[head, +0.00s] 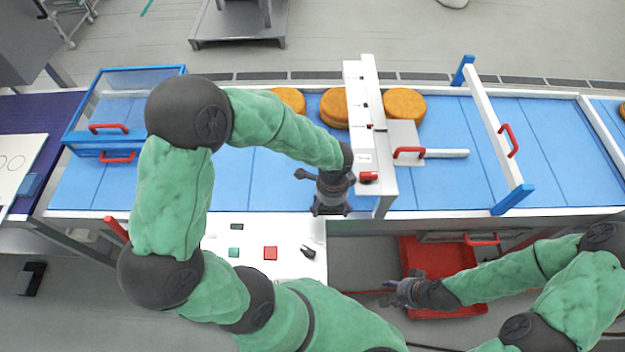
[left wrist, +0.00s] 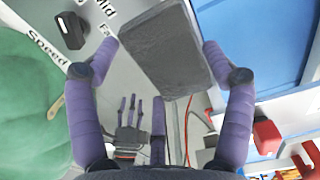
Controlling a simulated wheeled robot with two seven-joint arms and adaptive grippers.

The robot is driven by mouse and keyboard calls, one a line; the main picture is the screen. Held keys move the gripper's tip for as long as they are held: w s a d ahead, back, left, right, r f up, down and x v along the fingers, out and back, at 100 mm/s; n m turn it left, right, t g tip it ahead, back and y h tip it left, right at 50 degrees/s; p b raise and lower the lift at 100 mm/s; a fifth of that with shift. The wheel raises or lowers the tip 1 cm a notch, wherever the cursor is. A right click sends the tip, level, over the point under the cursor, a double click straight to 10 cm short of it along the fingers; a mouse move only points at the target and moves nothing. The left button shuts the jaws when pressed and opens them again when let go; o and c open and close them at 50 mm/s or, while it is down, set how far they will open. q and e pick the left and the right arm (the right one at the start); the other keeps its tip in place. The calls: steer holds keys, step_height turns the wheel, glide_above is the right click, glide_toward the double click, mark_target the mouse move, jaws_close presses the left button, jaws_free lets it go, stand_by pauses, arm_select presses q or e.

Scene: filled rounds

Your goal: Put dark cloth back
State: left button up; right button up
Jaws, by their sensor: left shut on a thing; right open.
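The dark cloth (left wrist: 165,52) shows in the left wrist view as a dark grey, folded, flat rectangle. My left gripper (left wrist: 160,48) is shut on it, one finger at each side. In the head view my left gripper (head: 331,207) is over the front edge of the blue conveyor, just left of the white gantry's lower end; the cloth is hard to make out there against the dark fingers. My right gripper (head: 392,293) is open and empty, low in front of the conveyor at the left side of the red crate (head: 440,257).
The blue conveyor (head: 280,185) carries brown rounds (head: 405,104) near the white gantry (head: 358,130). A white control panel (head: 290,233) with a red button sits left of the crate. A blue-framed guard (head: 125,75) stands left; a white gate (head: 497,130) crosses the belt right.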

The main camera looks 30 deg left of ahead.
arm_select(q)
steer(key=w+a+f, duration=0.8)
steer(key=a, duration=0.1)
steer(key=shift+w+f, duration=0.1)
steer(key=shift+f, duration=0.3)
steer(key=shift+w+a+f, duration=0.1)
steer(key=shift+a+f, duration=0.15)
steer(key=f, duration=0.3)
steer(key=shift+w+a+f, duration=0.1)
steer(key=shift+w+f, duration=0.1)
steer(key=shift+s, duration=0.1)
steer(key=shift+f, duration=0.15)
steer(key=o, duration=1)
